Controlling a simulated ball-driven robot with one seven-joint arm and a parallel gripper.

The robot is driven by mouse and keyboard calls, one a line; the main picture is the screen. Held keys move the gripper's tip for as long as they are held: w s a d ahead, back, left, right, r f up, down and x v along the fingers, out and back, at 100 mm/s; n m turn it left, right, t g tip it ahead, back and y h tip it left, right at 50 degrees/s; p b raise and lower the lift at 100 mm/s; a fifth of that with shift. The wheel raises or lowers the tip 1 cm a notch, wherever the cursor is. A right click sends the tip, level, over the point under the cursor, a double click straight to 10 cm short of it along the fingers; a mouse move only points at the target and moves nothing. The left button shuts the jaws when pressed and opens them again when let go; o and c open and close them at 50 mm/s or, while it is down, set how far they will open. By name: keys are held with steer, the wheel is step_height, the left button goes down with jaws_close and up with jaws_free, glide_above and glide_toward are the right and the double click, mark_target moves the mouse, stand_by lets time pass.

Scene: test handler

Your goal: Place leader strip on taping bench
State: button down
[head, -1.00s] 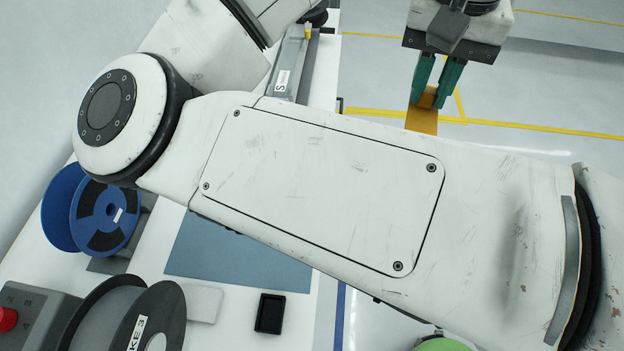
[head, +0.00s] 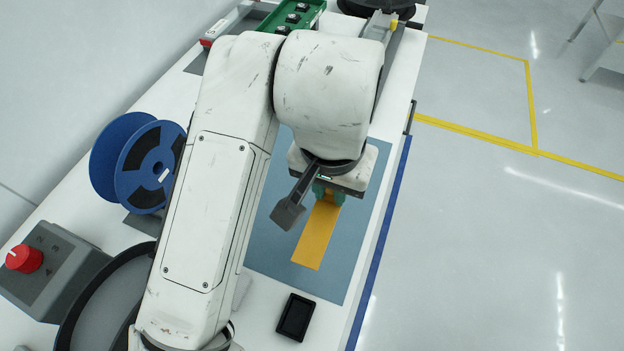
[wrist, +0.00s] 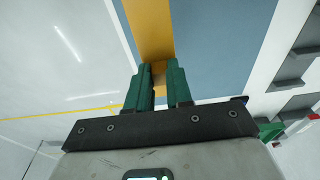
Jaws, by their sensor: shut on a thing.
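The leader strip (head: 316,238) is a flat orange-yellow band. My gripper (head: 328,192), with green fingers, is shut on its far end in the head view. The strip extends from the fingers toward the near side, over the blue-grey mat (head: 358,232) on the white taping bench (head: 262,312). In the wrist view my gripper (wrist: 160,70) has the strip (wrist: 151,28) between its fingers, beside the mat (wrist: 220,45). I cannot tell whether the strip touches the mat. My arm hides part of the mat.
Left of my arm stand a blue reel (head: 147,165) and a grey control box (head: 45,262) with a red knob. A small black tray (head: 295,317) lies near the mat. A green tray (head: 292,15) with dark parts is at the back.

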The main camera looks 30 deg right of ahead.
steer(key=w+d+f, duration=0.2)
steer(key=w+f, duration=0.1)
steer(key=w+d+f+p, duration=0.1)
steer(key=w+d+f, duration=0.1)
steer(key=w, duration=0.2)
steer(key=w+d+f+p, duration=0.1)
steer(key=w+d+f, duration=0.2)
steer(key=shift+w+d+f, duration=0.1)
steer(key=shift+w+f, duration=0.05)
steer(key=shift+f, duration=0.2)
steer(key=shift+w+d+f, duration=0.15)
steer(key=shift+w+f, duration=0.1)
steer(key=shift+f, duration=1.75)
steer(key=shift+f, duration=0.1)
steer(key=c, duration=1)
jaws_free()
steer(key=r, duration=0.8)
steer(key=a+r, duration=0.1)
steer(key=r, duration=0.3)
steer(key=shift+s+a+r, duration=0.1)
steer(key=shift+s, duration=0.3)
